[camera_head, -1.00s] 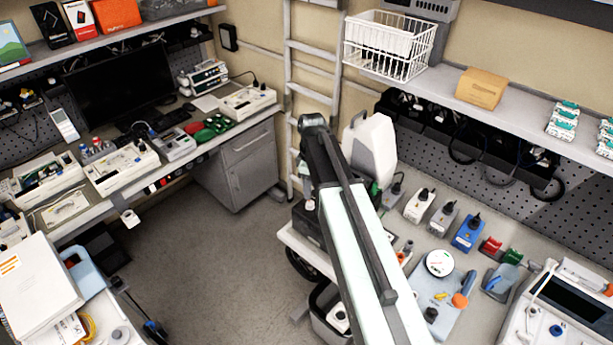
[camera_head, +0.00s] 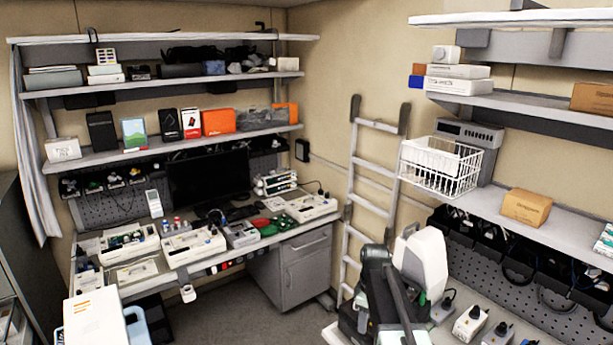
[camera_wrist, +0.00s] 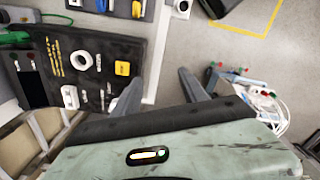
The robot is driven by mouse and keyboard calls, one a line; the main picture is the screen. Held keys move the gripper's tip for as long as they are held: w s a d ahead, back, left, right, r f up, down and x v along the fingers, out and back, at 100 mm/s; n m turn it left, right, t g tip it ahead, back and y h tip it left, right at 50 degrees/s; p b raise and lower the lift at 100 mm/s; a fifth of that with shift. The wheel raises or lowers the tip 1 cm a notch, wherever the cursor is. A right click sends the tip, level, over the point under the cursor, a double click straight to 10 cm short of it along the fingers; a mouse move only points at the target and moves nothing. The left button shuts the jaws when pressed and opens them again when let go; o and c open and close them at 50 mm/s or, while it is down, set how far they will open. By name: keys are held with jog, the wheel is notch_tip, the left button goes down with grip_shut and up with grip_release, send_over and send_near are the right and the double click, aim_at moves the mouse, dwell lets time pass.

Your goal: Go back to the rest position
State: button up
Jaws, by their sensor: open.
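My gripper (camera_wrist: 157,92) shows in the wrist view with its two grey fingers spread apart and nothing between them. Pale grey floor and a worktop edge lie beyond the fingers. In the head view my arm rises at the lower right, in front of the right-hand bench and beside a white jug (camera_head: 424,262). My gripper itself cannot be made out in the head view.
The left bench holds a monitor (camera_head: 207,177) and several devices; a grey cabinet (camera_head: 303,265) stands beneath. A ladder (camera_head: 373,165) leans at the corner. The wrist view shows a dark tool panel (camera_wrist: 85,75) left and a cable-filled container (camera_wrist: 248,98) right.

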jog(key=s+f+m+b, duration=1.1)
jog(key=s+f+b, duration=0.3)
jog(key=shift+s+a+m, duration=0.3)
jog(key=shift+a+m, duration=0.05)
jog(key=shift+m, duration=0.05)
dwell(0.5)
